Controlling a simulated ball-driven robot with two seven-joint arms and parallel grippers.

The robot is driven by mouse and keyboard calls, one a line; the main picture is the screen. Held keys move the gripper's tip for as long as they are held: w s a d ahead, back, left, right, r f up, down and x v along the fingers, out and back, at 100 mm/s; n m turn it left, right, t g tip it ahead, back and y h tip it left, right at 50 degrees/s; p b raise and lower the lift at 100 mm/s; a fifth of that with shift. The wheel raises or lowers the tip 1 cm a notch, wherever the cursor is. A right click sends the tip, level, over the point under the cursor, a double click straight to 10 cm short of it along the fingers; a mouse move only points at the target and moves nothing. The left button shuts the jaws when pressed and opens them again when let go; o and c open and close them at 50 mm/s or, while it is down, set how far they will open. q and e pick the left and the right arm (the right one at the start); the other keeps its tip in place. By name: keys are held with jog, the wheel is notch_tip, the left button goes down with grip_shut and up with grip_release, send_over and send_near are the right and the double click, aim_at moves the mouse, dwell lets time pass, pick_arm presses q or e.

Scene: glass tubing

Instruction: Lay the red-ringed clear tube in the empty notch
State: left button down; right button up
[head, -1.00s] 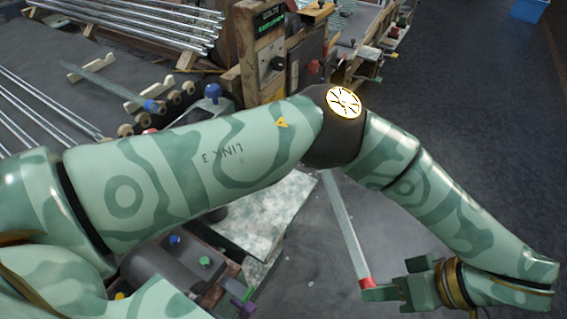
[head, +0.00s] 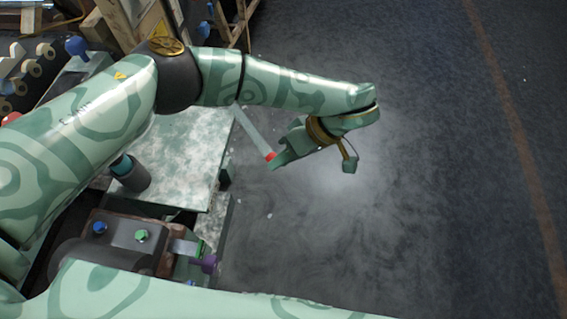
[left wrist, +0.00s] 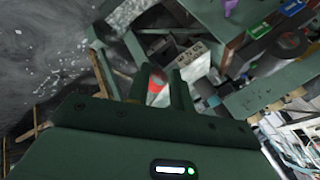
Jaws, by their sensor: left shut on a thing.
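The clear tube (head: 251,129) with a red ring (head: 270,156) at its near end is held in my left gripper (head: 275,160), over the dark floor to the right of the benches. The tube slants up and left, and its far end is hidden behind my arm. In the left wrist view the red ring (left wrist: 154,85) shows between the two fingers of my left gripper (left wrist: 156,90), which are shut on the tube. I cannot make out the empty notch in either view. My right gripper is not in view.
A pale speckled bench top (head: 180,160) lies left of the tube, with a dark cylinder (head: 131,174) on it. A machine with coloured knobs (head: 120,236) stands at the lower left. Wooden rollers (head: 15,85) are at the left edge. The floor (head: 420,200) to the right is clear.

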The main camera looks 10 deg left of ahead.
pick_arm(q)
notch_tip(320, 180, down, 4)
jog(key=shift+w+a+r+b, duration=0.1)
jog(key=shift+w+r+b, duration=0.1)
jog(key=shift+b, duration=0.4)
jog(key=shift+s, duration=0.1)
jog(key=shift+f, duration=0.1)
jog(key=c, duration=1.2)
grip_release()
jog(key=shift+c, duration=0.2)
